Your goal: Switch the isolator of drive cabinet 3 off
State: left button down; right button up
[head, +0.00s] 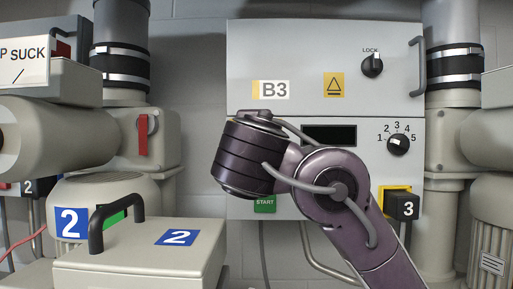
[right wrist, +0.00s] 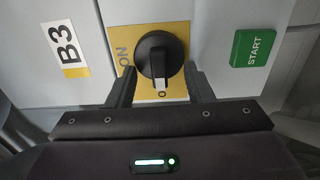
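The cabinet labelled B3 (head: 300,50) stands in the middle of the head view. My right arm covers part of its front, hiding the isolator there. In the right wrist view the isolator (right wrist: 155,52) is a black round knob with a raised grip on a yellow plate, marked ON at the left and O at the bottom. Its white pointer is at the bottom, by the O. My right gripper (right wrist: 160,78) is open, with one finger on each side of the knob and small gaps visible. Its fingertips are hidden in the head view. My left gripper is not in view.
A green START button (head: 265,205) is close to my right wrist. The cabinet also has a LOCK knob (head: 372,66), a numbered dial (head: 398,145) and a handle (head: 416,66). A lidded box labelled 2 (head: 140,262) stands at the left front.

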jog(key=o, duration=0.4)
jog(key=s+b, duration=0.3)
jog(key=s, duration=0.4)
jog(key=shift+s+b, duration=0.3)
jog(key=shift+s, duration=0.05)
